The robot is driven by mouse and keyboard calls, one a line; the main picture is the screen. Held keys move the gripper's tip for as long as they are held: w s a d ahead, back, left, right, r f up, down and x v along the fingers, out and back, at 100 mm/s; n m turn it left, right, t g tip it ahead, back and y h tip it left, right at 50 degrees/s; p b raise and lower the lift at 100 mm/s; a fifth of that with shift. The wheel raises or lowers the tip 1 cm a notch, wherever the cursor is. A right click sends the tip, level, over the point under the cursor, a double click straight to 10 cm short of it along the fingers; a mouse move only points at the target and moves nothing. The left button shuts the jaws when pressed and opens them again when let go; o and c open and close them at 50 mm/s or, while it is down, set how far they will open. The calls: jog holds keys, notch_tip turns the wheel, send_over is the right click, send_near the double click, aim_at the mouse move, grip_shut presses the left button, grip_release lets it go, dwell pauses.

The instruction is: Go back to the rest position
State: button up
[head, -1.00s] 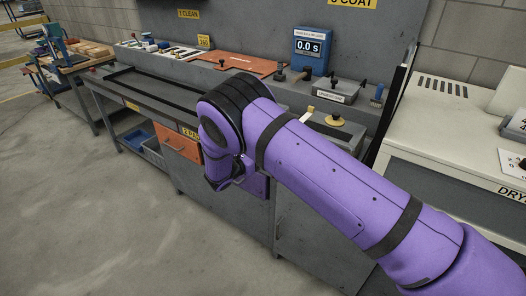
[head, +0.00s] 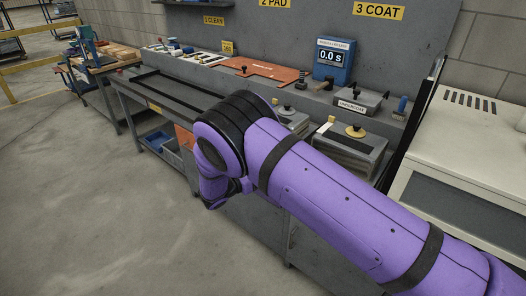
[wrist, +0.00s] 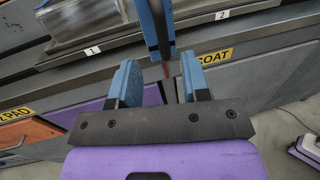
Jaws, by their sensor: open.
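My gripper (wrist: 157,88) shows in the wrist view with its two blue-padded fingers apart and nothing between them. A dark upright post with blue edges (wrist: 156,28) stands beyond the fingertips; I cannot tell whether it touches them. The bench front with the yellow COAT label (wrist: 216,57) lies behind the fingers. In the head view my purple arm reaches in from the lower right and bends down in front of the bench; the gripper itself is hidden there.
The grey bench (head: 177,95) runs along the wall. A white cabinet (head: 465,140) stands at right. The floor at left is clear.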

jog(key=shift+r, duration=0.1)
jog(key=s+d+r+m+g+y, duration=0.25)
jog(key=d+r+m+g, duration=0.35)
jog(key=d+r, duration=0.75)
jog(key=s+d+r+m+g+y, duration=0.2)
jog(key=s+d+r+m+g, duration=0.25)
jog(key=d+r+m, duration=0.65)
jog(key=s+d+r+m+y, duration=0.3)
jog(key=s+d+r+y, duration=0.2)
jog(key=s+d+r, duration=0.65)
jog(key=s+r+m+t+y, duration=0.1)
jog(key=s+m+t+y, duration=0.1)
jog(key=s, duration=0.7)
jog(key=s+r+m+t+y, duration=0.1)
jog(key=s+m, duration=0.3)
jog(key=s, duration=0.6)
jog(key=shift+d+r+m+t+y, duration=0.2)
jog(key=shift+r+m+t+y, duration=0.15)
jog(key=shift+r, duration=0.3)
